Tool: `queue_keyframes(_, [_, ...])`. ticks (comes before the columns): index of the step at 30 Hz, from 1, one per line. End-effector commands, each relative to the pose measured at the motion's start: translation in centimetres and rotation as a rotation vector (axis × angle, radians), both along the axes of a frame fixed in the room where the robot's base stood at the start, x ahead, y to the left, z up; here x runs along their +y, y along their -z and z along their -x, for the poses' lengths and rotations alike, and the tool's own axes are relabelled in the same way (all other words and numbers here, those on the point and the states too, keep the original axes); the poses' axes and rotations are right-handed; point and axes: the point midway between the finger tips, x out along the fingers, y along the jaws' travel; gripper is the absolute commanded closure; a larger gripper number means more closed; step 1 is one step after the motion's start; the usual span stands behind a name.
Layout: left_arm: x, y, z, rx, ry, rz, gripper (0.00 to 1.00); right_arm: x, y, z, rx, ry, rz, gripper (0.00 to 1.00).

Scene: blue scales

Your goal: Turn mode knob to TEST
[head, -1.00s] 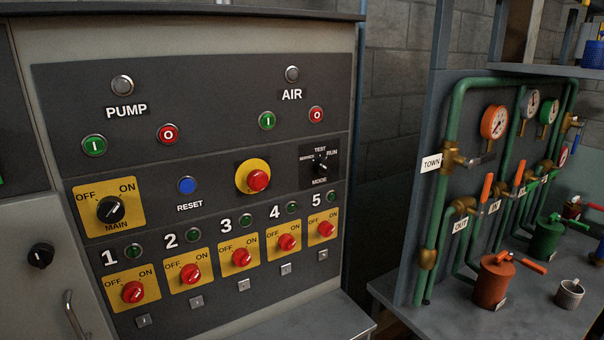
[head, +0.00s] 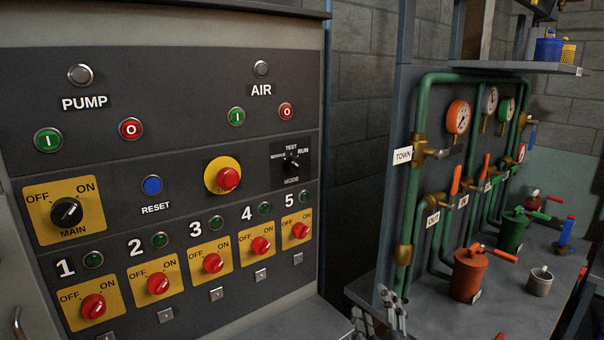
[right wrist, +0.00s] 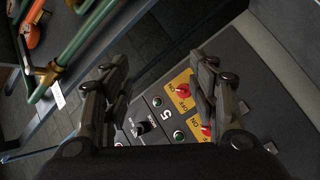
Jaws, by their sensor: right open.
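The mode knob (head: 291,163) is a small black knob on the dark panel, right of the yellow-backed red button. SERVICE is printed at its left, TEST above, RUN at upper right and MODE below. I cannot tell for certain which label its pointer faces. My right gripper (head: 380,312) enters at the bottom of the head view, below and right of the knob and apart from it. In the right wrist view the gripper (right wrist: 160,72) is open and empty, with the knob (right wrist: 142,128) visible near its left finger's base. My left gripper is out of view.
Red OFF/ON switches, the MAIN switch (head: 67,211) and pump and air buttons surround the knob on the panel. Green pipes (head: 412,200) with gauges and valves stand at right, above a bench with an orange canister (head: 468,275). Space before the panel is clear.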

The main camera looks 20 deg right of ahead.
Motion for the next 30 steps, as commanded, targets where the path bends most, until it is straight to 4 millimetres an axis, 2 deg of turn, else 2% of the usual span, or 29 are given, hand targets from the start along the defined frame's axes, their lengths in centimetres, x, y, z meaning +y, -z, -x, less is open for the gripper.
queue_keyframes(1, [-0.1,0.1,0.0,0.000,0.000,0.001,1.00,0.4,-5.3,-1.5,-0.134,-0.031,0.144,0.46])
queue_keyframes(3, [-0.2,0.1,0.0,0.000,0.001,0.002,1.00,2.0,-11.7,-2.6,-0.299,-0.078,0.365,0.46])
queue_keyframes(6, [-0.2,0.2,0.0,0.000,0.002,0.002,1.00,5.5,-18.8,-3.2,-0.484,-0.143,0.705,0.46])
queue_keyframes(9, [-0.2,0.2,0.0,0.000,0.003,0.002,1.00,9.4,-23.0,-3.8,-0.600,-0.204,1.063,0.46])
queue_keyframes(13, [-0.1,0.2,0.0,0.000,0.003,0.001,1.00,12.8,-24.7,-5.7,-0.621,-0.267,1.539,0.46])
queue_keyframes(16, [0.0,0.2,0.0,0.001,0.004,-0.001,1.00,12.9,-24.4,-8.3,-0.532,-0.299,1.882,0.46])
queue_keyframes(18, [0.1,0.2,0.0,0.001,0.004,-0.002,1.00,11.5,-24.1,-10.2,-0.426,-0.313,2.079,0.46])
queue_keyframes(22, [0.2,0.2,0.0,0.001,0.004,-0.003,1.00,7.7,-23.8,-12.9,-0.210,-0.324,2.322,0.46])
queue_keyframes(26, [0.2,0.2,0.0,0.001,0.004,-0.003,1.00,5.0,-23.9,-14.1,-0.066,-0.327,2.426,0.46])
queue_keyframes(30, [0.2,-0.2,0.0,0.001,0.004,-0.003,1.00,4.4,-24.0,-15.0,-0.024,-0.330,2.450,0.46])
